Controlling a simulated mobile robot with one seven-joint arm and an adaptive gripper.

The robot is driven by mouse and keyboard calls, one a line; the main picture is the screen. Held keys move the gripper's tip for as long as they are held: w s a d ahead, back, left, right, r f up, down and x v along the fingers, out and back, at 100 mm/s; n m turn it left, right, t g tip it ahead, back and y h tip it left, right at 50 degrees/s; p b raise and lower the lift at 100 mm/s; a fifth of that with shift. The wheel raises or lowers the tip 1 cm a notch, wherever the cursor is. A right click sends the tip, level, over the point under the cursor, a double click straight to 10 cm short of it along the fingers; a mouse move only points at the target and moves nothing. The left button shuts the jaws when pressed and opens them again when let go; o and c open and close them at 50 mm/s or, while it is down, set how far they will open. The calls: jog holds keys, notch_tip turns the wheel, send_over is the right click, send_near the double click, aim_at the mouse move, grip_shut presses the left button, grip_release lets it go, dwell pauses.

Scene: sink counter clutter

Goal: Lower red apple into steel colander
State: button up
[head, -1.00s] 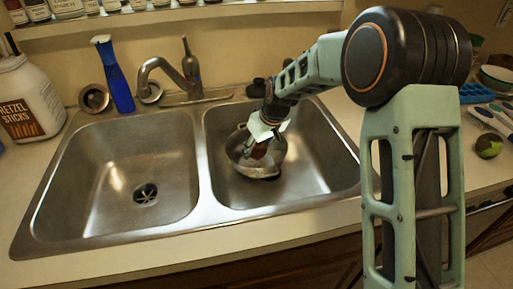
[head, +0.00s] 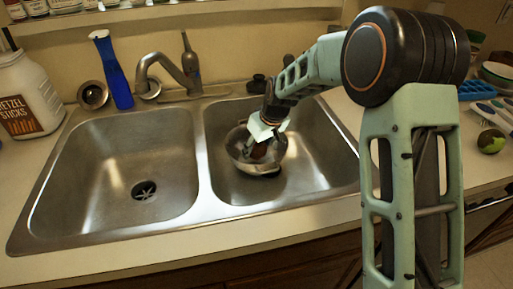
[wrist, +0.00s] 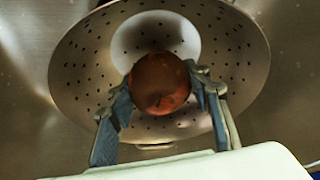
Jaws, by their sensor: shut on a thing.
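The red apple (wrist: 160,84) is between the two fingers of my gripper (wrist: 160,95), which is shut on it in the wrist view. Behind the apple, the steel colander (wrist: 85,72) with its small holes fills much of the wrist view. In the head view the colander (head: 236,150) stands in the right sink basin, and my gripper (head: 259,150) reaches down into it. The apple is small and dark there, partly hidden by the gripper. I cannot tell whether the apple touches the colander's bottom.
The left basin (head: 120,170) is empty around its drain. The faucet (head: 165,68) stands behind the divider. A blue bottle (head: 115,80) and a pretzel jar (head: 28,95) stand on the left counter. A green and brown round item (head: 491,141) lies on the right counter.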

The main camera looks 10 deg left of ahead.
jog(key=shift+f+b, duration=0.5)
jog(key=shift+f, duration=0.2)
dwell(0.3)
dwell(0.4)
jog(key=o, duration=1.3)
jog(key=shift+o, duration=0.2)
